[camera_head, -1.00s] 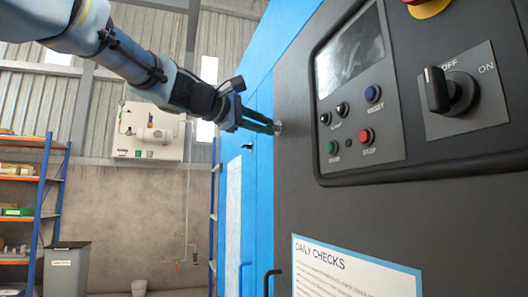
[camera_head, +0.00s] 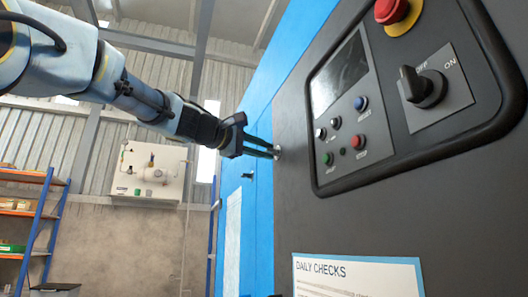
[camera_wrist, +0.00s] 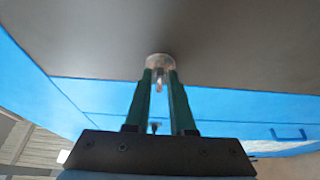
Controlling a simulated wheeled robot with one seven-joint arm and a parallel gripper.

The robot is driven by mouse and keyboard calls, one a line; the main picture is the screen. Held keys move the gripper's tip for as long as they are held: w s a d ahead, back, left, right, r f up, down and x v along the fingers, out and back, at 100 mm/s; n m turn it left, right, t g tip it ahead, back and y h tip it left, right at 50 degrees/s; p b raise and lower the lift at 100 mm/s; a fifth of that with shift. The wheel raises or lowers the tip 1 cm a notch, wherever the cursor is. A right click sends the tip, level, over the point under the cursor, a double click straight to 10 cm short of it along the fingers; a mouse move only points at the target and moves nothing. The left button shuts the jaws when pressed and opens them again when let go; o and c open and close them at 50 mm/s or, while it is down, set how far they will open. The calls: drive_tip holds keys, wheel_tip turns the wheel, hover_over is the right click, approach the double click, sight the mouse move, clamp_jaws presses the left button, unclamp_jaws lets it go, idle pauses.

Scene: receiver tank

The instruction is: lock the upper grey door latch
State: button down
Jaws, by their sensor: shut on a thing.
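The upper latch (camera_head: 277,151) is a small silver round fitting near the left edge of the dark grey door (camera_head: 292,215). My gripper (camera_head: 271,152) reaches it from the left with its two long green fingers. In the wrist view the latch's round base (camera_wrist: 159,61) shows just beyond the fingertips, and a small pale tab stands out from it. My gripper (camera_wrist: 159,82) is shut on the latch's tab, which lies between the fingertips. The fingers partly hide the tab, so its exact angle is hard to tell.
A control panel (camera_head: 400,110) with buttons, a rotary switch (camera_head: 423,88) and a red stop button (camera_head: 391,10) is right of the latch. A blue door (camera_head: 262,190) with a small dark latch (camera_head: 248,175) adjoins on the left. A checks sheet (camera_head: 357,278) is below.

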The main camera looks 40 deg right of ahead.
drive_tip(key=c, duration=0.9)
unclamp_jaws()
drive_tip(key=shift+c, duration=0.2)
drive_tip(key=a, duration=1)
drive_tip(key=shift+a, duration=0.4)
drive_tip(key=shift+f, duration=0.15)
